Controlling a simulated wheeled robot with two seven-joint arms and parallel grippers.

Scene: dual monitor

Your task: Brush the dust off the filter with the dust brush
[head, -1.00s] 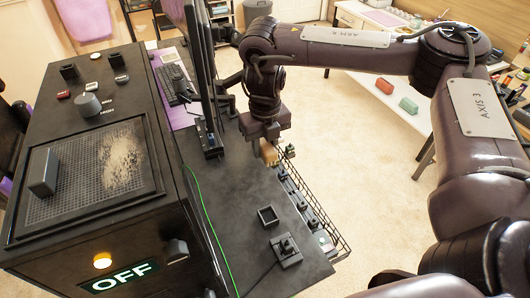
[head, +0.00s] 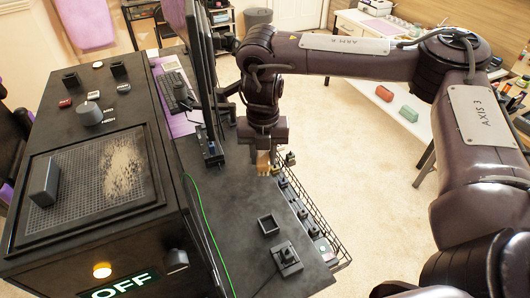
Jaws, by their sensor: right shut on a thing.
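The filter is a mesh panel (head: 75,168) in a dark frame on top of the black machine at the left. A patch of pale tan dust (head: 122,170) lies on its right part. My right gripper (head: 263,150) points down over the right edge of the dark desk, by the wire basket, well to the right of the filter. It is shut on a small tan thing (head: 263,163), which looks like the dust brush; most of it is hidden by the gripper. My left gripper is not in view.
A black block (head: 45,183) stands on the mesh's left side. Upright monitors (head: 200,75) stand between the machine and my right gripper. The wire basket (head: 310,215) holds several small items. A square holder (head: 268,224) and a joystick (head: 287,257) sit on the desk; a green cable runs along it.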

